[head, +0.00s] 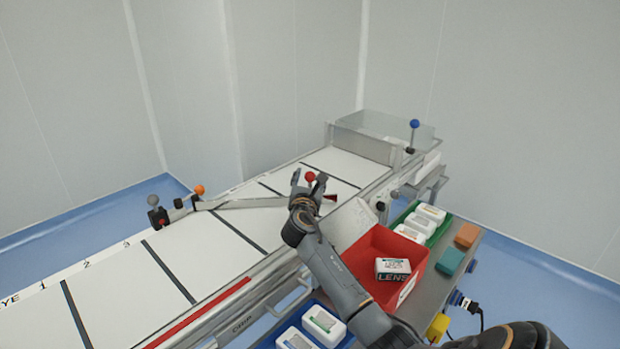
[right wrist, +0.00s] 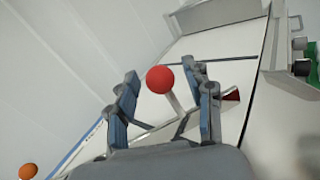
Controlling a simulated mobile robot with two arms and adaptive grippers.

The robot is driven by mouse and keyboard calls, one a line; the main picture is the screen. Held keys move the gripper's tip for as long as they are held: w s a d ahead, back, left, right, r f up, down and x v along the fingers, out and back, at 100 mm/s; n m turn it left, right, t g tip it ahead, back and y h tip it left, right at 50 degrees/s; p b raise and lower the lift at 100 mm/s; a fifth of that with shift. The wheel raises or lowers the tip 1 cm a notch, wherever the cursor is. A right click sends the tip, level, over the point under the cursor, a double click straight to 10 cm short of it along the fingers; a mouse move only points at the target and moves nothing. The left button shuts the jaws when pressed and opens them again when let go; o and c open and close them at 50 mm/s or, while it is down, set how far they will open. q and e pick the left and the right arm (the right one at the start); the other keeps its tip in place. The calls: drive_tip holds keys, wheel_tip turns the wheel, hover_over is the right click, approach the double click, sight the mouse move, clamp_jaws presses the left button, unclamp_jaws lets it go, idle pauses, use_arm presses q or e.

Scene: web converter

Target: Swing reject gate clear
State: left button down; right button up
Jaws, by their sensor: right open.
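The reject gate (head: 245,203) is a long grey bar lying across the white conveyor belt (head: 205,262). Its pivot end is at the belt's far left edge, near an orange ball (head: 199,190). A red ball knob (head: 310,176) stands on a post at the gate's right end. My right gripper (head: 309,183) is open around the red knob, which shows between its fingers in the right wrist view (right wrist: 160,79). I cannot tell whether the fingers touch the knob or its post. My left gripper is not in view.
A red bin (head: 361,257) holding a lens box (head: 393,268) stands beside the belt, under my right arm. A green tray (head: 437,232) and a blue tray (head: 341,343) hold white items. A clear cover (head: 385,130) and blue-knobbed lever (head: 414,125) stand at the belt's far end.

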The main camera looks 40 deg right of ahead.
drive_tip(key=shift+w+d, duration=0.2)
drive_tip(key=shift+d, duration=0.1)
clamp_jaws()
